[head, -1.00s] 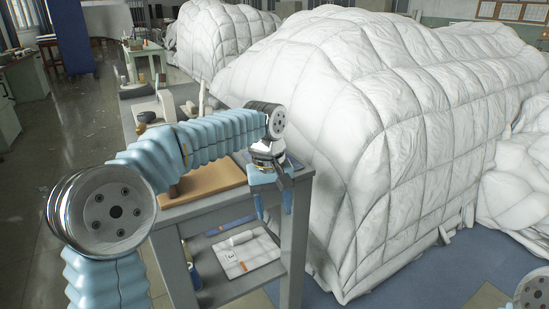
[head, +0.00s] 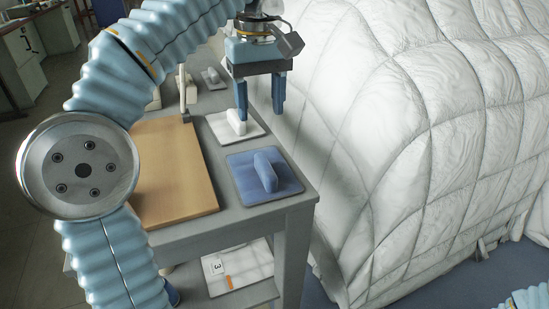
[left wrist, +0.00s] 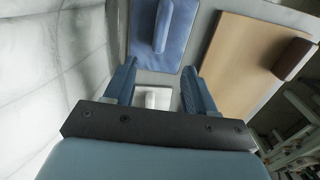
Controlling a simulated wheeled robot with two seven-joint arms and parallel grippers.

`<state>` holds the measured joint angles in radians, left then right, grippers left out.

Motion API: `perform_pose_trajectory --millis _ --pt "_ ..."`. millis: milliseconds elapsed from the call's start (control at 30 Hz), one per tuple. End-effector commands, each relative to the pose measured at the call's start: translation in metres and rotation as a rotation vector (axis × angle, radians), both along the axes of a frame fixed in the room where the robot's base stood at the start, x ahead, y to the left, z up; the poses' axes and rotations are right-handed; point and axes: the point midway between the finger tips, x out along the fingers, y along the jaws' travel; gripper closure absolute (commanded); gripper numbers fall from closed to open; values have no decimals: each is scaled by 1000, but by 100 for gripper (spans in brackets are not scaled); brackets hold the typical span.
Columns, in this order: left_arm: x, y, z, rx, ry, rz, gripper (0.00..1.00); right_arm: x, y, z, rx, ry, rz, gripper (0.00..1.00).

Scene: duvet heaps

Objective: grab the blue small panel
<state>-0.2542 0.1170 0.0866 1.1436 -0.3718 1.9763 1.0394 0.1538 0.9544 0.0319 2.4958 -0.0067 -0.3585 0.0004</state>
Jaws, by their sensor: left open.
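The blue small panel (head: 250,188), a flat square with a raised blue handle, lies on the grey table near its front right corner. It also shows at the top of the left wrist view (left wrist: 179,45). My left gripper (head: 260,112) is open and empty, its fingers pointing down. In the head view it appears above and behind the blue panel, close to a white panel (head: 246,133). In the left wrist view the white panel shows between the fingers (left wrist: 160,85), and the blue panel lies beyond them. My right gripper is not in view.
A large wooden board (head: 172,172) lies on the table left of the blue panel. A big white duvet heap (head: 400,130) rises close along the table's right side. A lower shelf (head: 240,289) holds a white panel with an orange mark.

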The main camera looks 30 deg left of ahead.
Motion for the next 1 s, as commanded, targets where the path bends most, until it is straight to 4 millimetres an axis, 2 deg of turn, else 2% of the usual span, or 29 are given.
perform_pose_trajectory --millis 100,200,300,567,800,1000 --pt "-2 1 -21 0 4 3 45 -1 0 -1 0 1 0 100" --pt "-1 0 -48 0 4 1 45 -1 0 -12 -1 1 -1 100" --pt "-1 0 -65 1 4 1 45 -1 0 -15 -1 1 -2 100" --pt "0 0 -88 0 3 1 45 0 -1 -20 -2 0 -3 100" --pt "0 -2 -125 0 3 0 45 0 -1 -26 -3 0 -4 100" --pt "0 -2 -131 -1 1 0 45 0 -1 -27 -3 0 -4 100"
